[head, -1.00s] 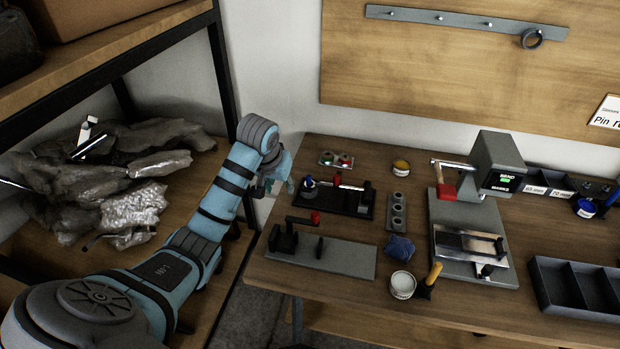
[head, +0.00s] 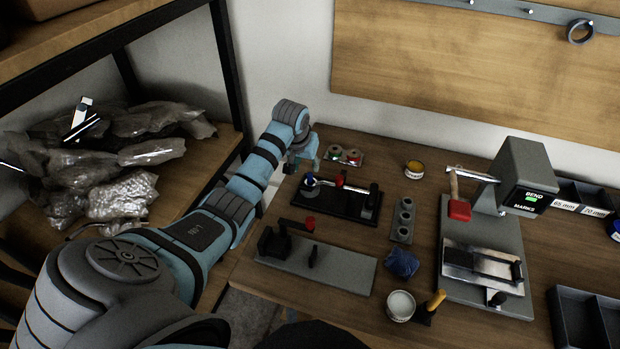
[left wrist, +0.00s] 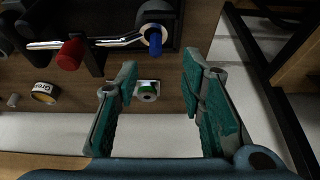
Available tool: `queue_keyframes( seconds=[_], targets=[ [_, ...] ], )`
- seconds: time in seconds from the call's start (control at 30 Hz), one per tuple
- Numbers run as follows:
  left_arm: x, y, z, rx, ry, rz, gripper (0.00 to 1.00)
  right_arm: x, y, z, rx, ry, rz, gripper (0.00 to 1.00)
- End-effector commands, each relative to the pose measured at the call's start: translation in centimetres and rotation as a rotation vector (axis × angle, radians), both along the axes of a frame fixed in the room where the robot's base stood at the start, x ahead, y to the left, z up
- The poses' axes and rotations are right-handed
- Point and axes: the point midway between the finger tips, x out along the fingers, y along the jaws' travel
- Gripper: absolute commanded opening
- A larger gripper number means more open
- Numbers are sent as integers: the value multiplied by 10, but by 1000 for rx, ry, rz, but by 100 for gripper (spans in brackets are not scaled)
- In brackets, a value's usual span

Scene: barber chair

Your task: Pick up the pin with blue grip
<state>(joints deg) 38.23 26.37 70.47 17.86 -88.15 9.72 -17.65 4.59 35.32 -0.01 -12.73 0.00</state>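A small blue grip (head: 310,180) sits at the left end of a black fixture (head: 350,205) on the bench. In the left wrist view the blue grip (left wrist: 155,42) is at the end of a shiny metal rod, by a pale round collar. A red grip (head: 340,180) is farther along the same fixture; it also shows in the left wrist view (left wrist: 70,54). My left gripper (head: 303,163) is just behind the fixture's left end. In the left wrist view its fingers (left wrist: 159,62) are apart and empty, with the blue grip beyond the tips. My right gripper is not visible.
A small tray with red and green round pieces (head: 343,156) lies close beside my left gripper. A grey plate with a lever (head: 330,268) is in front of the fixture. A grey holder (head: 402,222) and a bending machine (head: 520,190) stand to the right.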

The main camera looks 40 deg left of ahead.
Motion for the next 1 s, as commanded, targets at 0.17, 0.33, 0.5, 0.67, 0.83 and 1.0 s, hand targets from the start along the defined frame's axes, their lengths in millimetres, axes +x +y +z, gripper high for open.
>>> queue_keyframes(
  seconds=[0.17,0.33,0.5,0.67,0.83,1.0],
  targets=[
    [9,-2,-37,-2,3,-1,36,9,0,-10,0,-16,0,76],
    [13,-1,-45,0,1,-3,36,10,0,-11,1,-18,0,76],
    [13,-1,-44,0,1,-4,28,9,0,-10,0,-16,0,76],
    [13,-1,-44,-1,1,-4,2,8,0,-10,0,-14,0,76],
    [13,-1,-43,-1,1,-4,0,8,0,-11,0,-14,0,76],
    [13,-1,-43,-1,1,-4,0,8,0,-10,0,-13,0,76]
  ],
)
